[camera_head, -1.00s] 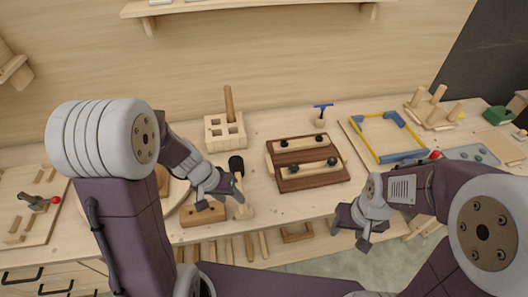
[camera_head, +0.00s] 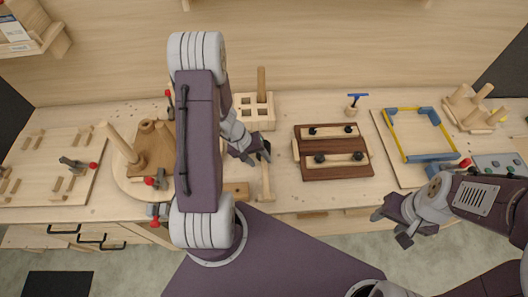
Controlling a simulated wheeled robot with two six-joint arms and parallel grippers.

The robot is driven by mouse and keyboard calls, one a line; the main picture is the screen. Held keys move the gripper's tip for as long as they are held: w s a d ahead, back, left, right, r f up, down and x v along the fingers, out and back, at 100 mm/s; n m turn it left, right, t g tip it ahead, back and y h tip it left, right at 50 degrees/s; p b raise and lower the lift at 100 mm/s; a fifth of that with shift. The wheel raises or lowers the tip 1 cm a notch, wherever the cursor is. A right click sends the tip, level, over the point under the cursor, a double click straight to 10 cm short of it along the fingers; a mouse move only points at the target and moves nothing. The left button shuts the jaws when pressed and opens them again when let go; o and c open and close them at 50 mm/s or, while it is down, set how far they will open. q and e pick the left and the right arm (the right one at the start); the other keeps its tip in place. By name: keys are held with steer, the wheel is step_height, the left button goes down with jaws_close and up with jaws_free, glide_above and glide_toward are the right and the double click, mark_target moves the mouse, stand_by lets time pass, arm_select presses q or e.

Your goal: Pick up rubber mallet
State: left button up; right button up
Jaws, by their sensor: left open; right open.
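The rubber mallet lies on the bench in the head view, with its pale wooden handle (camera_head: 266,184) pointing toward the front edge. Its dark head is mostly hidden behind my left gripper or hard to tell from it. My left gripper (camera_head: 259,155) is open over the head end of the mallet. I cannot tell whether it touches the mallet. My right gripper (camera_head: 390,226) is open and empty, in front of the bench edge at the right.
A pale slotted block (camera_head: 247,112) with an upright peg stands behind the mallet. A dark clamped board (camera_head: 335,170) lies to its right and a yellow-blue frame (camera_head: 396,135) beyond. A round wooden base (camera_head: 130,183) with a post stands left. Bare bench lies between mallet and board.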

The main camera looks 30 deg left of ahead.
mark_target(263, 165)
arm_select(q)
steer(key=x, duration=0.4)
steer(key=shift+s+d, duration=0.25)
steer(key=shift+s, duration=0.1)
steer(key=shift+w+d+f, duration=0.1)
steer(key=shift+w+f, duration=0.05)
steer(key=shift+f, duration=0.2)
steer(key=shift+w+f, duration=0.15)
steer(key=shift+w, duration=0.05)
steer(key=shift+s, duration=0.1)
jaws_close()
stand_by(0.4)
